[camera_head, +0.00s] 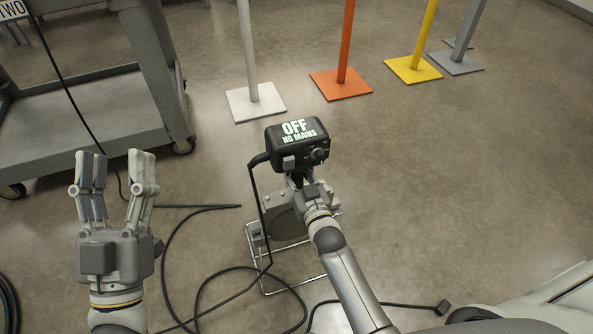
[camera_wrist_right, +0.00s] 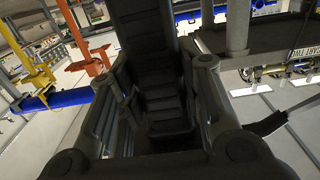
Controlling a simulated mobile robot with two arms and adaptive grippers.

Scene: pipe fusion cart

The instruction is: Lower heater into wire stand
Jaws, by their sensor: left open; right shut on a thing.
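The heater (camera_head: 297,143) has a black housing marked "OFF NO MAINS" and a round grey plate (camera_head: 287,225) below it. My right gripper (camera_head: 303,185) is shut on the heater's handle just below the housing. In the right wrist view, the black ribbed handle (camera_wrist_right: 160,85) runs between the fingers of my right gripper (camera_wrist_right: 160,100). The wire stand (camera_head: 320,281), a thin metal frame, is on the floor, with the plate overlapping it in the head view. I cannot tell whether they touch. My left gripper (camera_head: 117,185) is open and empty at left, fingers pointing up.
A black cable (camera_head: 256,220) hangs from the heater, and cable loops (camera_head: 168,250) lie on the floor. A grey cart (camera_head: 80,130) on casters stands at upper left. White (camera_head: 255,103), orange (camera_head: 340,85), yellow (camera_head: 413,70) and grey post bases stand behind.

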